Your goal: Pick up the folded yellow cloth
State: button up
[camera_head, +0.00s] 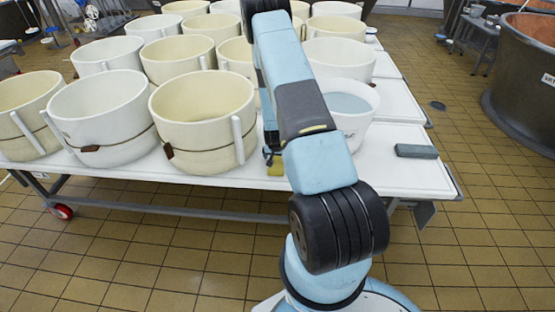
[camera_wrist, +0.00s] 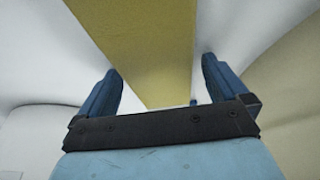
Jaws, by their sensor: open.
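The folded yellow cloth (camera_wrist: 145,45) shows in the wrist view as a long flat yellow band running from the top edge down between my fingers. In the head view only a small yellow patch of it (camera_head: 276,168) shows, at the table's front edge beside my arm. My gripper (camera_wrist: 160,75) is open, with one blue finger on each side of the cloth and gaps between. I cannot tell how far below the fingertips the cloth lies. In the head view my gripper (camera_head: 270,150) is mostly hidden behind my arm.
The white table (camera_head: 395,185) holds several cream cheese moulds, the closest (camera_head: 205,125) just left of my gripper. A white bucket (camera_head: 362,125) with greyish contents stands to the right of my arm. A grey block (camera_head: 416,151) lies farther right. The table's right front is otherwise clear.

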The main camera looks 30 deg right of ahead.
jog(key=shift+c, duration=0.5)
jog(key=c, duration=1)
